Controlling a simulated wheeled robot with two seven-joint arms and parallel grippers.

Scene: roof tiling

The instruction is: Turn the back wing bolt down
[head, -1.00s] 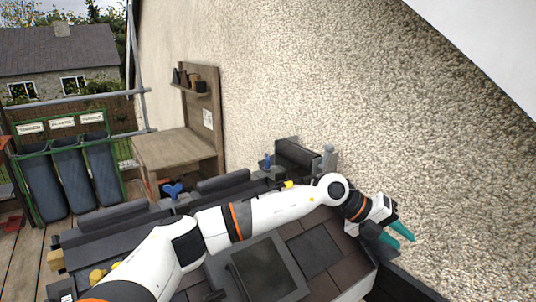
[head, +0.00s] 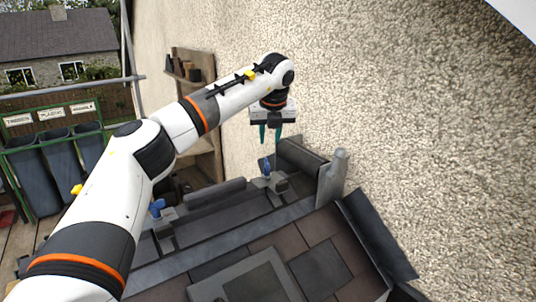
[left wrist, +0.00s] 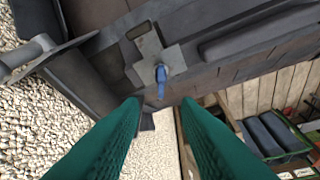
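The back wing bolt (head: 266,167) is blue and stands on a grey clamp bracket at the far end of the ridge, near the wall. My left gripper (head: 270,139) hangs above it with its two teal fingers pointing down, apart and empty. In the left wrist view the blue wing bolt (left wrist: 161,78) shows just beyond the gap between the fingertips (left wrist: 159,104), touching neither as far as I can tell. A second blue wing bolt (head: 157,207) sits on another bracket nearer the left. My right gripper is out of view.
Dark ridge tiles (head: 217,191) lie between the two brackets. A grey upright piece (head: 332,178) stands right of the back bolt, close to the pebbled wall (head: 420,130). Brown roof tiles and a framed roof window (head: 205,290) lie in front.

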